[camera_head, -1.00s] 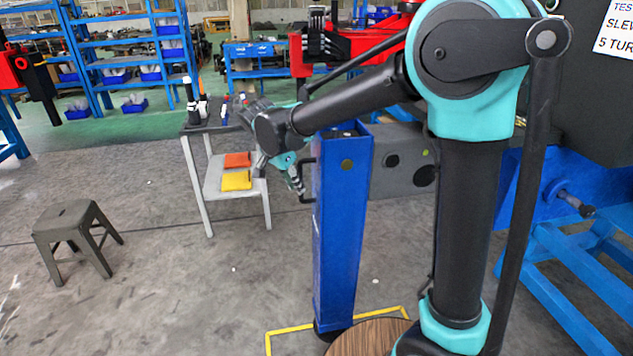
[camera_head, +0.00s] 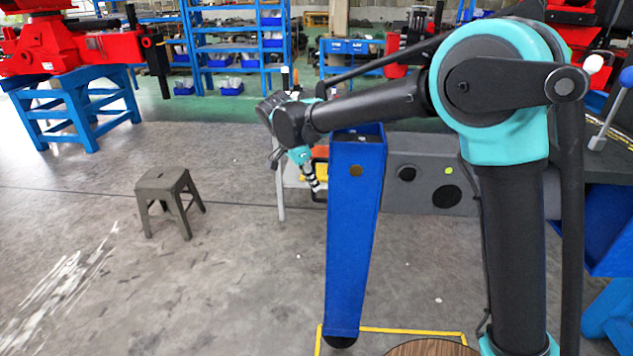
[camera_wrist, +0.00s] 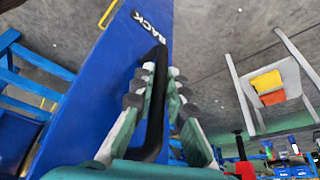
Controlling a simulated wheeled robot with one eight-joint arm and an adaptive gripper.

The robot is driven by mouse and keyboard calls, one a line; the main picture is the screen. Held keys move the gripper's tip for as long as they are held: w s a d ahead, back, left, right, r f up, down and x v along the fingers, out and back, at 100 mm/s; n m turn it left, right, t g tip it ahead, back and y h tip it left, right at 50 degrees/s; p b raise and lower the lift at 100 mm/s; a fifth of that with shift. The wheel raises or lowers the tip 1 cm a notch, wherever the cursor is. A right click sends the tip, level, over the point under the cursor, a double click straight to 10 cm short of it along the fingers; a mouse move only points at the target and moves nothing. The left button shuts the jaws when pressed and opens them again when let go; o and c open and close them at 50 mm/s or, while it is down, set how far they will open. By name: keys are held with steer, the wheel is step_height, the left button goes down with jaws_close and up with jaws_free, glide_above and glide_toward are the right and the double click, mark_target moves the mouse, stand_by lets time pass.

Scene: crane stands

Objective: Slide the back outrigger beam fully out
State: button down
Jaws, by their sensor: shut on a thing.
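The back outrigger's blue leg (camera_head: 354,235) stands upright at the end of a grey beam (camera_head: 425,180), which shows to its right in the head view. In the wrist view the blue leg (camera_wrist: 100,85) bears a white "BACK" label (camera_wrist: 145,20). A black bar handle (camera_wrist: 157,90) sticks out from the leg. My gripper (camera_wrist: 156,88) has its fingers on both sides of this handle and is shut on it. In the head view my gripper (camera_head: 316,187) is at the leg's upper left side, partly against a cluttered background.
A yellow floor outline (camera_head: 410,332) lies around the leg's foot, which is near its left edge. A dark stool (camera_head: 170,195) stands on open floor to the left. A small table (camera_wrist: 245,85) with yellow and orange items stands behind my gripper.

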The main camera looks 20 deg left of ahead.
steer(key=shift+w, duration=0.3)
steer(key=c, duration=1.6)
jaws_free()
steer(key=shift+o, duration=0.3)
steer(key=shift+s, duration=0.1)
steer(key=v, duration=1.2)
steer(key=shift+a, duration=0.1)
